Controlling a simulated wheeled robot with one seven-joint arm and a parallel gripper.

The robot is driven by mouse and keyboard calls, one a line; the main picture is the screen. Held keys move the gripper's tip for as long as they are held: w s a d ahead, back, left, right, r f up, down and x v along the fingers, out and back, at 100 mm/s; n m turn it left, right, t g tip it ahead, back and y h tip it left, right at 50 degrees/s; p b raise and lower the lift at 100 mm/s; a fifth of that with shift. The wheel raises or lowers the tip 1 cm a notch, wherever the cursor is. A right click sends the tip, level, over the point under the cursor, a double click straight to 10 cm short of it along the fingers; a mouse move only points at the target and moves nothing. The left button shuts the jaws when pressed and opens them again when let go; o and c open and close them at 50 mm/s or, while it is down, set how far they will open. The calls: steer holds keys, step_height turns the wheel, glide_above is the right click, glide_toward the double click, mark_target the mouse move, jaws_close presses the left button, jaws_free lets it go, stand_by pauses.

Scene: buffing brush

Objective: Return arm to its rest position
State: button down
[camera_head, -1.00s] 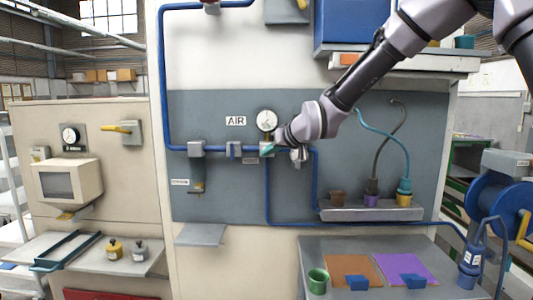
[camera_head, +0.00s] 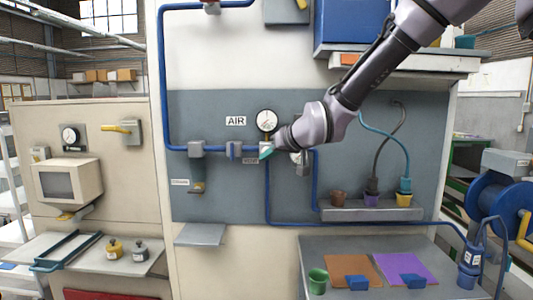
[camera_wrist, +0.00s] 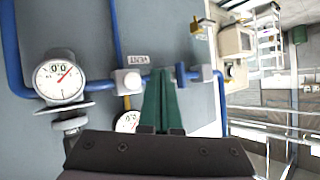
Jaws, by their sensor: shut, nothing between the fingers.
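My gripper (camera_head: 264,151) is at the end of my arm, which reaches in from the upper right in the head view. It is in front of the grey panel, just below the round gauge (camera_head: 267,120) and the AIR label. In the wrist view my gripper (camera_wrist: 162,82) shows two green fingers pressed together with nothing between them. The fingertips overlap the blue pipe (camera_wrist: 143,75) in that view; I cannot tell whether they touch it. The gauge (camera_wrist: 58,81) is to their left there.
A lower table (camera_head: 330,245) holds an orange mat, a purple mat and a green cup (camera_head: 317,280). A blue hose reel (camera_head: 497,205) stands far right. A blue box (camera_head: 350,25) is above.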

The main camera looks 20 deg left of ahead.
steer(key=shift+d, duration=0.1)
steer(key=d+r+m+h, duration=0.3)
steer(key=d+r, duration=0.1)
steer(key=d, duration=0.9)
steer(key=d+r+m+h, duration=0.2)
steer(key=d+r, duration=0.1)
steer(key=d, duration=1.1)
steer(key=s+d+m+h, duration=0.2)
steer(key=s+d+m, duration=0.4)
steer(key=s+d, duration=1.1)
steer(key=shift+d+r+m+g+h, duration=0.3)
steer(key=shift+r+m, duration=0.05)
steer(key=shift+m, duration=0.05)
steer(key=c, duration=1.5)
jaws_free()
steer(key=shift+c, duration=0.2)
